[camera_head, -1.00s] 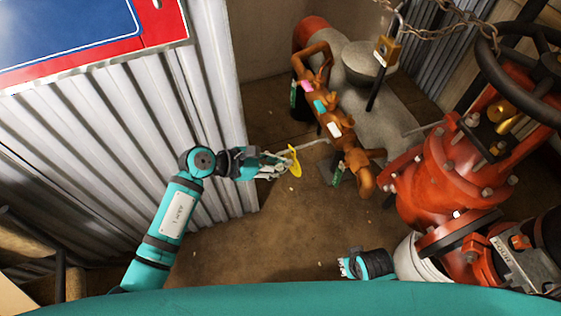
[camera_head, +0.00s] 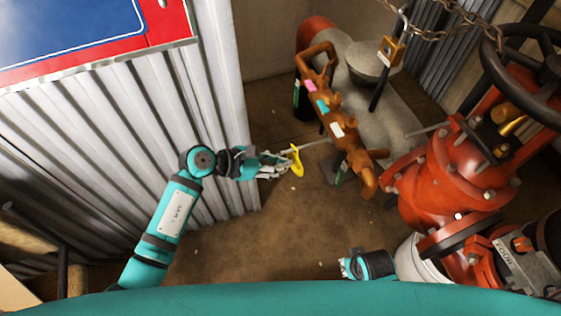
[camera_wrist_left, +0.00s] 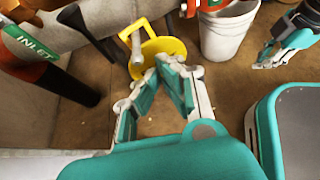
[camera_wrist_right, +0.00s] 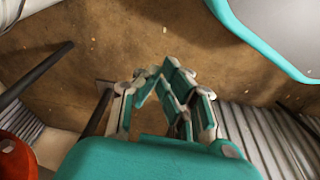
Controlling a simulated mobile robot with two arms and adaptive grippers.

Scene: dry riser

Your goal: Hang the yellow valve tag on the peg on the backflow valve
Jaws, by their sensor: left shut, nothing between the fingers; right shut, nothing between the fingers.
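The yellow valve tag (camera_head: 297,160) is at the end of a thin grey peg (camera_head: 318,143) that sticks out from the brown backflow valve (camera_head: 335,120). In the left wrist view the tag (camera_wrist_left: 163,46) has a looped upper part, and the peg (camera_wrist_left: 137,50) appears to pass through its opening. My left gripper (camera_head: 288,165) is shut right beside the tag. In the left wrist view its fingertips (camera_wrist_left: 163,68) overlap the tag's lower edge; I cannot tell whether they touch. My right gripper (camera_head: 345,268) is shut and empty, low over the floor; it also shows in the right wrist view (camera_wrist_right: 155,75).
A large red valve (camera_head: 450,180) with a black handwheel stands at the right, above a white bucket (camera_head: 415,262). A corrugated metal wall (camera_head: 130,130) is close to my left arm. A chain and padlock (camera_head: 389,50) hang at the back. The middle floor (camera_head: 260,240) is clear.

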